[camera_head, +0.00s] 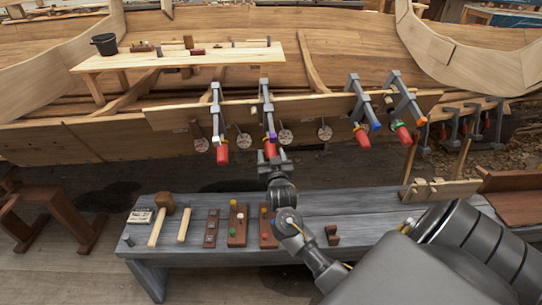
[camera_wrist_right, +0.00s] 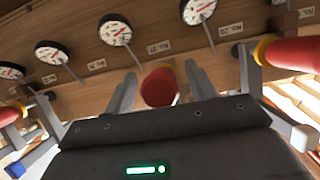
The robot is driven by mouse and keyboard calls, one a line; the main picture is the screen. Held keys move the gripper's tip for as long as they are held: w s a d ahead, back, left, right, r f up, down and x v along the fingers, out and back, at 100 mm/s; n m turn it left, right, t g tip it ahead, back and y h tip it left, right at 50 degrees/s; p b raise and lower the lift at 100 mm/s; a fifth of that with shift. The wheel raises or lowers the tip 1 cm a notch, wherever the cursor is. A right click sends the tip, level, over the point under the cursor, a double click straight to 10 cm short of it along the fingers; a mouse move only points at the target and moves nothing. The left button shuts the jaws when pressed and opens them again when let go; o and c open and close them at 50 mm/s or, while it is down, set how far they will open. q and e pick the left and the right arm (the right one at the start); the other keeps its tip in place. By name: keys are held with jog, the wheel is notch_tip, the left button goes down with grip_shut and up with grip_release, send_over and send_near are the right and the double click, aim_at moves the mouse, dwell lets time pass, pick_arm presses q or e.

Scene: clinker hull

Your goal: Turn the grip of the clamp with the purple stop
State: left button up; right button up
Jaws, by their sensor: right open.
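The clamp with the purple stop (camera_head: 266,105) hangs on the plank edge in the head view. Its purple stop (camera_head: 272,136) shows low on the bar. My right gripper (camera_head: 269,156) is directly below it and largely covers its grip. In the right wrist view, the red grip (camera_wrist_right: 160,87) points at the camera between the two spread fingers of my right gripper (camera_wrist_right: 161,92). Gaps show on both sides, so the fingers are open around it or just short of it; the exact depth is unclear. The purple stop is hidden there. My left gripper is out of view.
Similar clamps with white (camera_head: 215,108), blue (camera_head: 376,126) and orange (camera_head: 421,121) stops hang along the plank (camera_head: 320,108). Round dials (camera_wrist_right: 115,30) sit between them. Below stands a grey bench (camera_head: 340,205) with mallets and blocks.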

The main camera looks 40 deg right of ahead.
jog(key=c, duration=1)
jog(key=shift+a+m+t+y, duration=0.1)
jog(key=shift+m+t+y, duration=0.9)
jog(key=shift+m+y, duration=0.5)
jog(key=o, duration=1)
